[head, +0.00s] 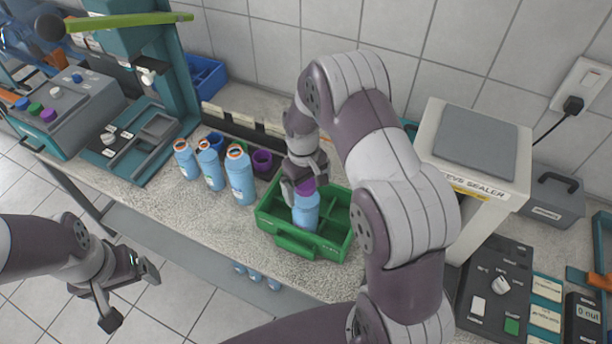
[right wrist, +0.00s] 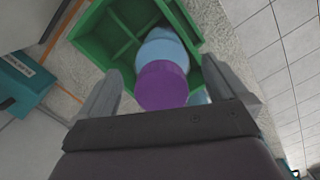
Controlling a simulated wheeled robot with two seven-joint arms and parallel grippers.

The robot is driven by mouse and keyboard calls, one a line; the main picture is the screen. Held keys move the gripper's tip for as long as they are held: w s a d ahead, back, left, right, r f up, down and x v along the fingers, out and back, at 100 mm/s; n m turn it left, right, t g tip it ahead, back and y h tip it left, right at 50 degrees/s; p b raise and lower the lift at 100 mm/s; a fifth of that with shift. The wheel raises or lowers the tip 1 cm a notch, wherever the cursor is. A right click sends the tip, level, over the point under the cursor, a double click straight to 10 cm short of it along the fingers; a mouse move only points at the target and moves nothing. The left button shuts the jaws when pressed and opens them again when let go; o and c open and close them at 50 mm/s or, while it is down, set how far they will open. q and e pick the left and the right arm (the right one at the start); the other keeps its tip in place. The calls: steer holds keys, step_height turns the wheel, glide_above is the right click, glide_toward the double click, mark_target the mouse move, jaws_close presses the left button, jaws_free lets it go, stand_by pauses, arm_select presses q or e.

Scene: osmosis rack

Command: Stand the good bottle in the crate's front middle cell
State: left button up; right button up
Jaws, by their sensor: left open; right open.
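A blue bottle with a purple cap (head: 306,211) stands in the green crate (head: 296,246), toward its front middle. It also shows in the right wrist view (right wrist: 163,84), where it looks upright inside a cell. My right gripper (head: 304,186) is just above the bottle, its open fingers on either side of the purple cap, apart from it in the wrist view. My left gripper (head: 130,296) is open and empty over the floor at the left, in front of the bench. The exact cell walls around the bottle are partly hidden by my right gripper and the bottle.
Several blue bottles with orange-rimmed tops (head: 240,176) stand left of the crate. A purple cap or cup (head: 262,160) sits behind them. A white sealer machine (head: 470,165) stands right of the crate. The bench (head: 215,222) is clear left of the crate's front.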

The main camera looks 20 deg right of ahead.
steer(key=r, duration=0.2)
steer(key=r+b, duration=0.1)
steer(key=r, duration=0.1)
steer(key=r+b, duration=0.1)
steer(key=r, duration=0.1)
steer(key=shift+w+a+r, duration=0.1)
steer(key=shift+w+r, duration=0.15)
steer(key=shift+w, duration=0.1)
step_height(320, 180, up, 3)
steer(key=shift+f, duration=0.1)
steer(key=s+a+r+m+t, duration=0.1)
steer(key=s+a+m+t, duration=0.2)
steer(key=s, duration=1.3)
arm_select(q)
step_height(320, 180, down, 11)
steer(key=b, duration=0.8)
arm_select(e)
step_height(320, 180, down, 8)
steer(key=shift+w+a+f+n, duration=0.15)
steer(key=shift+w+a+n, duration=0.05)
steer(key=shift+w+n, duration=0.1)
arm_select(q)
steer(key=shift+s+r, duration=0.1)
arm_select(e)
steer(key=shift+s, duration=0.1)
